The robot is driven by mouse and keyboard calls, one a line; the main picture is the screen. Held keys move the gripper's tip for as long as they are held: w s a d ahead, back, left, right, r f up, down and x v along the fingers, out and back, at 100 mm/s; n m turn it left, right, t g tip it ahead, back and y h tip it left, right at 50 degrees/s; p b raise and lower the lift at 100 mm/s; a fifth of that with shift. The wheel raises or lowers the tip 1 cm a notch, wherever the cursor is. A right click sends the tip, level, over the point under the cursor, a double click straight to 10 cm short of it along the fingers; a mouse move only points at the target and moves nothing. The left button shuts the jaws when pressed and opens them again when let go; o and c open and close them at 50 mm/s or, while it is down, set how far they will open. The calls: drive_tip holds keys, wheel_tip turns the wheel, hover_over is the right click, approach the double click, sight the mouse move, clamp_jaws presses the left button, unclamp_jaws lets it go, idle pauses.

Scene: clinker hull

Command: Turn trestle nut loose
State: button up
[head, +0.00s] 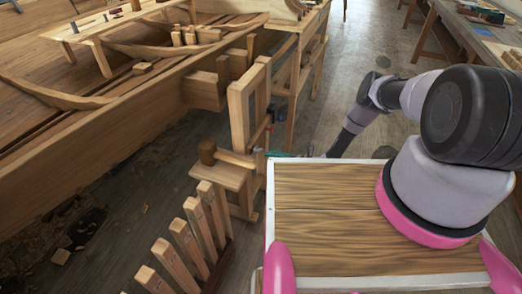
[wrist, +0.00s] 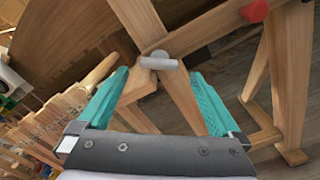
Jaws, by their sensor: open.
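A light grey nut-like piece with a crossbar (wrist: 158,60) sits on the wooden trestle (wrist: 180,95), where its timbers meet, in the wrist view. My gripper (wrist: 160,74) is open, with one teal finger on each side of the line to this piece. The fingers appear apart from it, and nothing is held between them. A red knob (wrist: 255,11) sits on another trestle timber at the upper right. In the head view the trestle (head: 240,110) stands beside the hull, and my gripper is mostly hidden there, with only a bit of teal showing.
The planked wooden hull (head: 120,110) fills the left. A wooden mallet (head: 207,150) lies on a small stool (head: 222,178). Several upright slats (head: 185,240) stand in a rack in front. Benches (head: 460,32) stand at the upper right, with open floor (head: 365,45) between.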

sight(261, 149)
drive_tip(key=x, duration=0.6)
drive_tip(key=shift+a, duration=0.15)
drive_tip(key=c, duration=1.3)
drive_tip(key=shift+n, duration=0.4)
drive_tip(key=n, duration=0.3)
drive_tip(key=shift+n, duration=2.6)
drive_tip(key=shift+s, duration=0.1)
